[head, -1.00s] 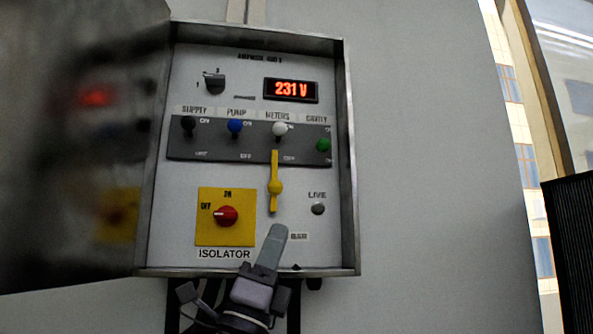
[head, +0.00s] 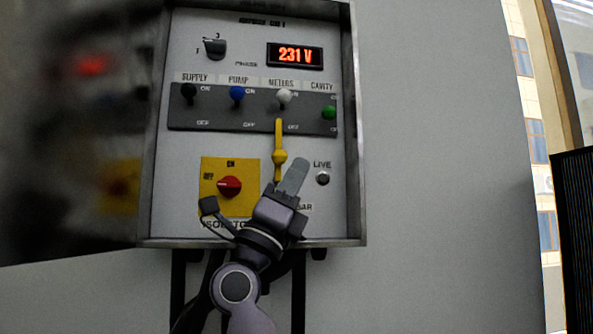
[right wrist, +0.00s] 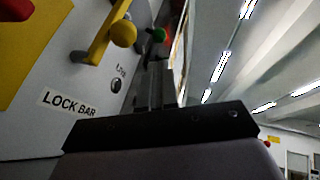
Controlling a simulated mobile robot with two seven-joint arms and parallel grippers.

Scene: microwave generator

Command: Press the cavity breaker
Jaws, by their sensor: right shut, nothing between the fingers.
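The cavity breaker is the green knob (head: 328,112) at the right end of the dark breaker strip (head: 255,122), under the label CAVITY. It also shows in the right wrist view (right wrist: 156,34). The other breaker knobs are black (head: 188,91), blue (head: 237,93) and white (head: 284,96). A yellow lock bar (head: 279,155) hangs upright below the white knob. My right gripper (head: 295,175) is shut and empty, below and left of the green knob and apart from it, just right of the lock bar's lower end. My left gripper is not in view.
A red isolator knob (head: 229,186) on a yellow plate is left of my gripper. The LIVE button (head: 323,178) is to its right. The display (head: 295,56) reads 231 V. The open cabinet door (head: 75,130) stands at left.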

